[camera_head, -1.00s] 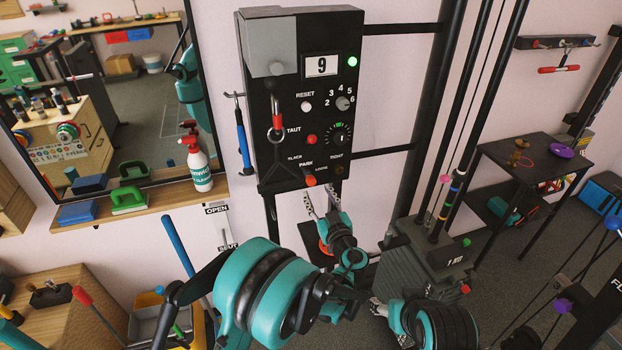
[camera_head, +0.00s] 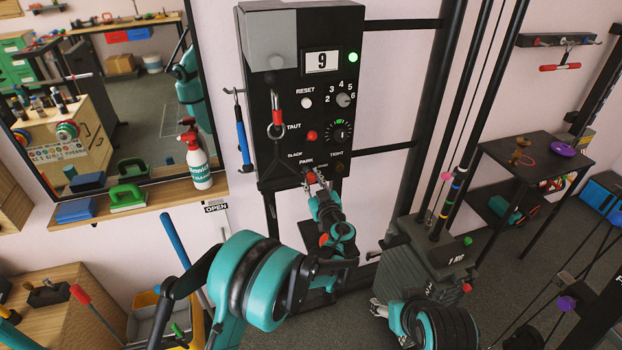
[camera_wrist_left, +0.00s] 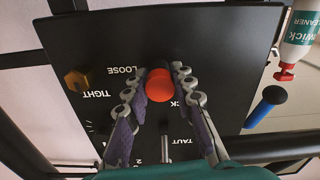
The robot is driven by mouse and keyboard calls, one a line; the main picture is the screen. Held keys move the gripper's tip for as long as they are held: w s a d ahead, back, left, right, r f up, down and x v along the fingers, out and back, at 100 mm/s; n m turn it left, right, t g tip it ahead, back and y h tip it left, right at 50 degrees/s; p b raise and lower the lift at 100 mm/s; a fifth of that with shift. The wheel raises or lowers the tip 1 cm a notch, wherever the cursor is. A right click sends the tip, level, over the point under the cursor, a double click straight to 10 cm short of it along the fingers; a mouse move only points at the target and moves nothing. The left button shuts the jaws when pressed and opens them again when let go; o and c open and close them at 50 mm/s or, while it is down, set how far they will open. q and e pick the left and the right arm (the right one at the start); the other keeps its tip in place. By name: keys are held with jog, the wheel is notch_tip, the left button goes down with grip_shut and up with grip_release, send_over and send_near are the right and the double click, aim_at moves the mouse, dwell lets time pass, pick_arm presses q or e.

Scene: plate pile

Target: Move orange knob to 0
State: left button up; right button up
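The orange-red knob (camera_wrist_left: 159,85) sticks out of the black control panel (camera_head: 272,160) at its lower edge, by the PARK lettering. It also shows in the head view (camera_head: 310,177), partly covered by my left gripper (camera_head: 314,184). In the left wrist view the two fingers of my left gripper (camera_wrist_left: 160,72) stand on either side of the knob, spread, with small gaps visible. The panel's display (camera_head: 322,62) reads 9. My right arm is at the lower right; its gripper (camera_head: 378,308) is small and its fingers are unclear.
A brass knob (camera_wrist_left: 76,80) sits beside the orange one, between TIGHT and LOOSE. A blue handle (camera_head: 243,145) and a spray bottle (camera_head: 196,160) are at left.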

pick_arm(q)
jog(key=shift+v, duration=1.3)
grip_shut()
jog(key=o, duration=1)
grip_release()
jog(key=shift+o, duration=0.2)
jog(key=shift+s, duration=0.1)
jog(key=v, duration=0.7)
jog(key=shift+s, duration=0.2)
jog(key=shift+s, duration=0.1)
